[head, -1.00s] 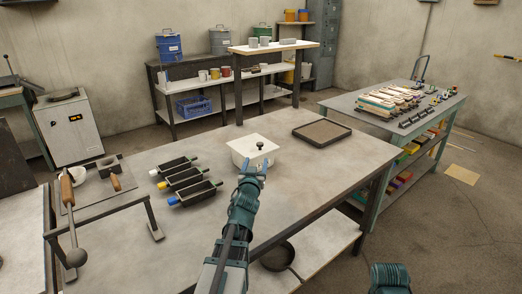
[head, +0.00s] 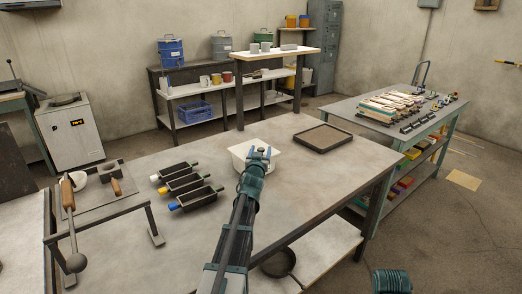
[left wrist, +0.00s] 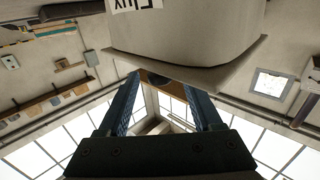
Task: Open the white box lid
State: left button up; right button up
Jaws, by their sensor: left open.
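The white box (head: 238,152) stands on the near workbench, its lid on. In the left wrist view the box (left wrist: 190,30) fills the top, upside down, with a "Flux" label, and its lid rim projects toward my fingers. My left gripper (head: 259,152) is at the lid's top, its fingers apart near the dark knob; they hide much of the lid and knob. In the left wrist view the left gripper (left wrist: 163,100) shows its two fingers spread. I cannot tell whether they touch the knob.
Black molds with coloured handles (head: 185,187) lie left of the box. A dark square tray (head: 322,138) lies to the right behind it. A ladle (head: 70,220) rests on a rack at the left. The bench between box and tray is clear.

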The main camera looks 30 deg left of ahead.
pick_arm(q)
jog(key=shift+w+a, duration=0.25)
jog(key=shift+w, duration=0.4)
grip_shut()
dwell(1.1)
